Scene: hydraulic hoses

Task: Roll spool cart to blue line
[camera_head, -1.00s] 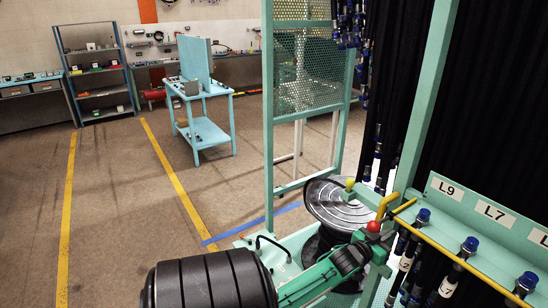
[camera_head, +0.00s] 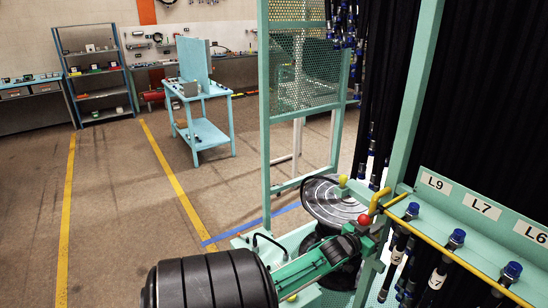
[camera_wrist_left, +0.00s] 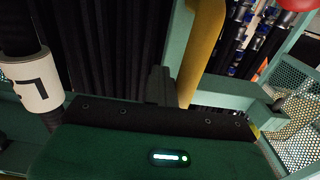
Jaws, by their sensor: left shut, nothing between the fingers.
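The spool cart has a teal frame with a mesh panel (camera_head: 306,75), a rail with labels L9, L7 and L6 (camera_head: 483,208), and a black spool with a grey disc (camera_head: 332,203) low down. A yellow bar (camera_head: 450,255) runs along the rail and also shows in the left wrist view (camera_wrist_left: 204,50). The blue line (camera_head: 285,209) lies on the floor just past the cart's base (camera_head: 240,240). My left gripper (camera_head: 368,230) is shut and empty beside the cart's post and yellow bar; its fingers (camera_wrist_left: 160,85) show close to the bar. Contact cannot be told. My right gripper is out of view.
Dark hoses with blue ends (camera_head: 345,25) hang on the cart. A blue work cart (camera_head: 205,133) stands further back, with a shelf (camera_head: 98,80) by the wall. Yellow floor lines (camera_head: 68,220) cross the open floor on the left.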

